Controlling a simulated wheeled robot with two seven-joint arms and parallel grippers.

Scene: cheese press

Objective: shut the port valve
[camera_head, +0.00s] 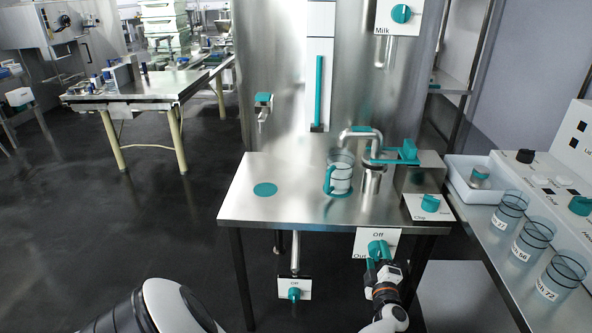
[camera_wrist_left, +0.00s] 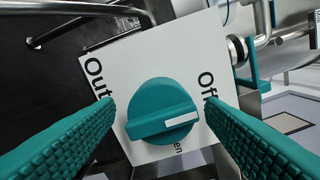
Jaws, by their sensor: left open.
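A teal valve knob (camera_wrist_left: 160,112) sits on a white plate (camera_wrist_left: 190,48) lettered "Out" and "Off", with a third word partly hidden, ending in "en". The knob's white pointer mark lies toward the right, between "Off" and the partly hidden word. In the head view the same knob (camera_head: 377,247) is on a plate below the table's front edge. My left gripper (camera_head: 380,264) is in front of it. In the wrist view the left gripper's (camera_wrist_left: 160,104) teal fingers are open, one on each side of the knob, with no clear contact visible. My right gripper is not in view.
Another teal valve (camera_head: 294,293) marked "Off" hangs lower left. The steel table (camera_head: 290,212) above carries a jug (camera_head: 341,180) beneath a curved spout (camera_head: 360,133). Labelled glasses (camera_head: 533,240) stand on the right counter.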

